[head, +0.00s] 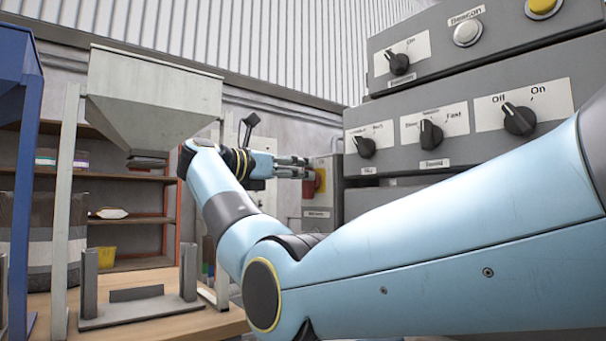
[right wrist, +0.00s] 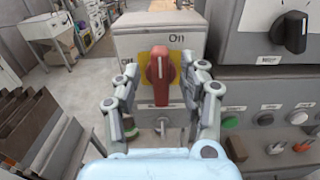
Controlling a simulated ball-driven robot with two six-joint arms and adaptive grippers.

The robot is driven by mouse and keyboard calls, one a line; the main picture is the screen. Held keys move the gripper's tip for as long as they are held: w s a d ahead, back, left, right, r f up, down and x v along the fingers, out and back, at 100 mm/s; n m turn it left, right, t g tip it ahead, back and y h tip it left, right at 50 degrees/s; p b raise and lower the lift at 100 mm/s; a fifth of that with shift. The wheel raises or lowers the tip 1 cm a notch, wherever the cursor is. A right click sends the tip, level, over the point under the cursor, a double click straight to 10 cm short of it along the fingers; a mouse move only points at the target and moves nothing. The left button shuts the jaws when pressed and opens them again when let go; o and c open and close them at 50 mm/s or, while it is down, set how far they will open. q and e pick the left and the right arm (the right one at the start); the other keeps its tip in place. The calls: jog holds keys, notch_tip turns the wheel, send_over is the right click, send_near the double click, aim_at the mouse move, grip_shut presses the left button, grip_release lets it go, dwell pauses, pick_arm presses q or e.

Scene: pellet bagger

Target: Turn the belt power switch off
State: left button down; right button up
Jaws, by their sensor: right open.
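A red rotary switch (right wrist: 160,80) on a yellow plate sits on the front of a grey box (right wrist: 128,45). Its handle stands upright, with its top below the word "On"; a label at its left is mostly covered. The switch also shows in the head view (head: 321,180), partly behind my fingers. My right gripper (right wrist: 167,70) is open, with one finger on each side of the red handle. I cannot tell whether either finger touches it. In the head view my right gripper (head: 308,168) reaches the box from the left. My left gripper is out of view.
A grey control panel (head: 380,190) with black knobs, one of them an Off/On knob (head: 519,120), stands right of the box. A hopper (head: 150,85) and a wooden table with a metal stand (head: 140,312) are at left. Buttons and toggles sit low right in the wrist view.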

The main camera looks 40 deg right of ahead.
jog(key=shift+w+d, duration=0.1)
jog(key=shift+d, duration=0.85)
jog(key=shift+c, duration=0.4)
grip_shut()
